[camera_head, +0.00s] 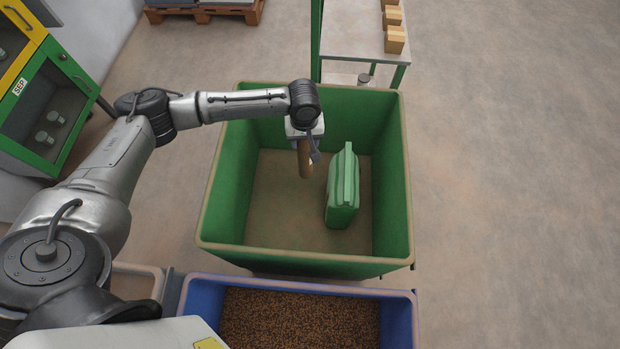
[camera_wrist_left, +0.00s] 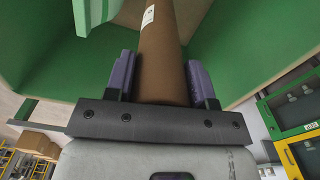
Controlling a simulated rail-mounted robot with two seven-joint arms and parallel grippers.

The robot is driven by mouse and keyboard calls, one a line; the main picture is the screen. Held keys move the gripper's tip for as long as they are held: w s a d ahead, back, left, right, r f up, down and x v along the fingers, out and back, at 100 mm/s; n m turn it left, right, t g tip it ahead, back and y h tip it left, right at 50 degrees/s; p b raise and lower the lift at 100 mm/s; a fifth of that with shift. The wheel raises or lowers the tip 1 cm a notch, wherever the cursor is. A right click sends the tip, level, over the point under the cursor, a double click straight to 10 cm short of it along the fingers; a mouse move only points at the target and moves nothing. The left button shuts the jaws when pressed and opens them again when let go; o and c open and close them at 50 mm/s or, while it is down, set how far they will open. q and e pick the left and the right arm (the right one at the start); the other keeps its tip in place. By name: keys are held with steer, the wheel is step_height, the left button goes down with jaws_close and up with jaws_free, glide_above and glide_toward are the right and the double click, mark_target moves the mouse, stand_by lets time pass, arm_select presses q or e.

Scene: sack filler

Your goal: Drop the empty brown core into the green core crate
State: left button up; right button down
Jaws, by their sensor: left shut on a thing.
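The brown core (camera_head: 305,160) is a brown tube held by my left gripper (camera_head: 307,143). It hangs over the inside of the green core crate (camera_head: 228,190), to the left of the green canister in it. In the left wrist view the core (camera_wrist_left: 162,60) stands between the two purple-grey fingers of my left gripper (camera_wrist_left: 160,78), with a white label on it. The core's lower end appears above the crate floor; the exact gap cannot be told. My right gripper is not in view.
A green canister (camera_head: 343,190) stands in the crate's right half. A blue bin (camera_head: 400,315) of brown pellets is in front of the crate. A table with small boxes (camera_head: 394,40) stands behind. A green and yellow cabinet (camera_head: 50,105) is at the left. Open floor lies at the right.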

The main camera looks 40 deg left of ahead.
arm_select(q)
steer(key=o, duration=1.2)
steer(key=shift+r, duration=0.15)
step_height(320, 180, up, 14)
steer(key=p, duration=0.2)
steer(key=shift+f+p, duration=0.2)
steer(key=shift+p, duration=0.2)
